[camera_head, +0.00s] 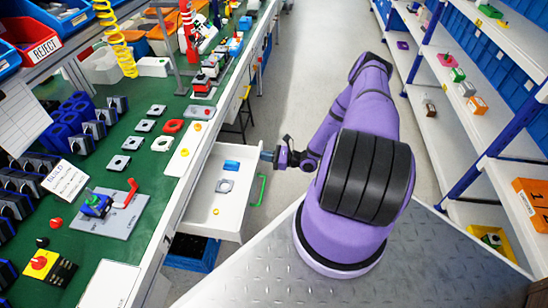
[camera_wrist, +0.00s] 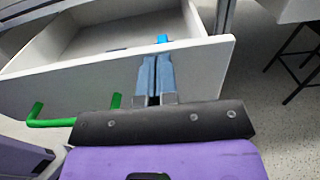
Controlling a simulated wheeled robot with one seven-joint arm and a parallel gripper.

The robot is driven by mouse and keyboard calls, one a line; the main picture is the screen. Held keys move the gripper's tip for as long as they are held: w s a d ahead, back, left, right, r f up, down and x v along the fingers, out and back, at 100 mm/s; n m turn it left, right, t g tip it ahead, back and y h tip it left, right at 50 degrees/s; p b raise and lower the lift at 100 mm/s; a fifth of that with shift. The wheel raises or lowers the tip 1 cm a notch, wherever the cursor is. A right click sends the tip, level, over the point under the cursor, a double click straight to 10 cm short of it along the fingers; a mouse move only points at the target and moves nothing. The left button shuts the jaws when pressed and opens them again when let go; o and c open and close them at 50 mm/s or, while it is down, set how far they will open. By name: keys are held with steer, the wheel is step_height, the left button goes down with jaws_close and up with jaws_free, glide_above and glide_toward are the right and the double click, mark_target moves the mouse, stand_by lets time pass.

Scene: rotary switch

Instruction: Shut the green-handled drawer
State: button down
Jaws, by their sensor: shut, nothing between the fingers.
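The white drawer (camera_head: 236,208) stands pulled out from the green-topped bench in the head view. Its green handle (camera_head: 258,190) is on the outer face of the drawer front. The wrist view shows the drawer front (camera_wrist: 60,90) and the green handle (camera_wrist: 40,120), partly hidden behind my gripper's dark body. My gripper (camera_head: 266,156) is at the far end of the drawer front, beside the handle. Its blue-grey fingers (camera_wrist: 154,68) are together and empty, over the drawer front in the wrist view. I cannot tell whether they touch it.
Inside the drawer lie a blue piece (camera_head: 231,165), a grey plate (camera_head: 224,186) and a small yellow ring (camera_head: 215,211). A blue bin (camera_head: 195,254) sits below the drawer. Shelving (camera_head: 470,125) stands to the right. The aisle floor (camera_head: 305,70) beyond my arm is clear.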

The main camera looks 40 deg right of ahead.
steer(key=x, duration=1.6)
